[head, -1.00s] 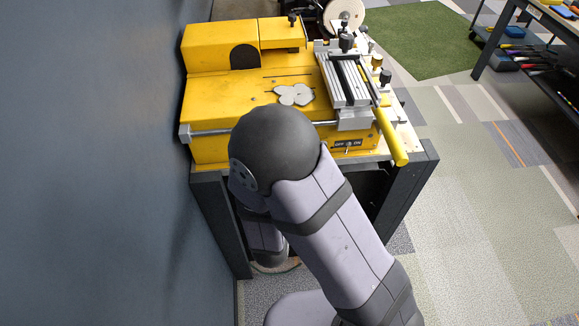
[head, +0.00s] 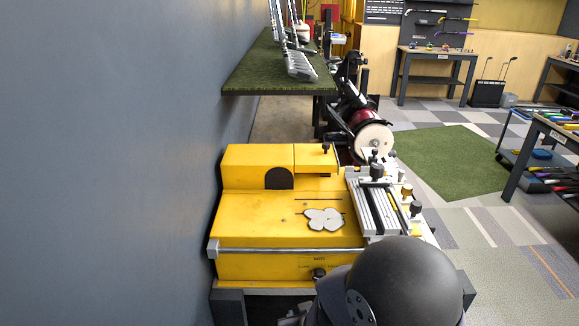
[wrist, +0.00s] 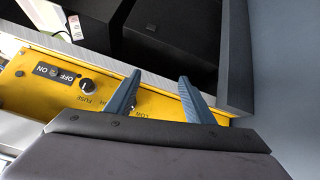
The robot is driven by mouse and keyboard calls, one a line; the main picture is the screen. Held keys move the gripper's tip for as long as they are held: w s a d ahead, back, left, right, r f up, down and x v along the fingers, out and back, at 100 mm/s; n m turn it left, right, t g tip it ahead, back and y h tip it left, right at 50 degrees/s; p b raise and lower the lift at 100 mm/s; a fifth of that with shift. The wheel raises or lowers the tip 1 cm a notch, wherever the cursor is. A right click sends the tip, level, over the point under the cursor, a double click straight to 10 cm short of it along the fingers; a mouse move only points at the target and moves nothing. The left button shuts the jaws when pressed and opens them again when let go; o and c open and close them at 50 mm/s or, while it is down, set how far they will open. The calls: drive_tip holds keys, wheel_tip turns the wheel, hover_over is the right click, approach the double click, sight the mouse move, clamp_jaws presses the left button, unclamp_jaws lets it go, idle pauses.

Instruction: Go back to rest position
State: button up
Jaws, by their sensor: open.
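My gripper (wrist: 160,77) shows in the wrist view with its two blue-grey fingers apart and nothing between them. It hangs in front of the yellow machine (wrist: 60,80), whose panel carries an OFF/ON switch and a black knob (wrist: 85,86). Whether the fingers touch the panel I cannot tell. In the head view my arm's dark round joint fills the bottom centre right, and the gripper is hidden. The yellow machine (head: 275,215) stands beyond it, with a grey slotted carriage (head: 378,208) on its right side and a pale lobed patch (head: 324,219) on top.
A grey wall (head: 100,160) runs close along the left. A green-topped bench (head: 270,70) holding club heads stands behind the machine. A grinder with a pale wheel (head: 373,138) is at its back right. Open floor and a green mat (head: 440,160) lie to the right.

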drive_tip(key=s+d+r+m+g, duration=0.1)
drive_tip(key=s+d+g, duration=0.3)
drive_tip(key=s, duration=0.4)
drive_tip(key=s+d+r+m+g, duration=0.1)
drive_tip(key=s+d+r+g, duration=0.2)
drive_tip(key=s+d, duration=0.3)
drive_tip(key=s+g, duration=0.1)
drive_tip(key=s, duration=0.2)
drive_tip(key=shift+d+m+g, duration=0.3)
drive_tip(key=shift+d+m, duration=0.05)
drive_tip(key=shift+m, duration=0.05)
drive_tip(key=shift+f, duration=0.1)
wheel_tip(320, 180, down, 34)
drive_tip(key=b, duration=3.4)
wheel_tip(320, 180, up, 28)
drive_tip(key=p, duration=2.7)
drive_tip(key=shift+p, duration=0.35)
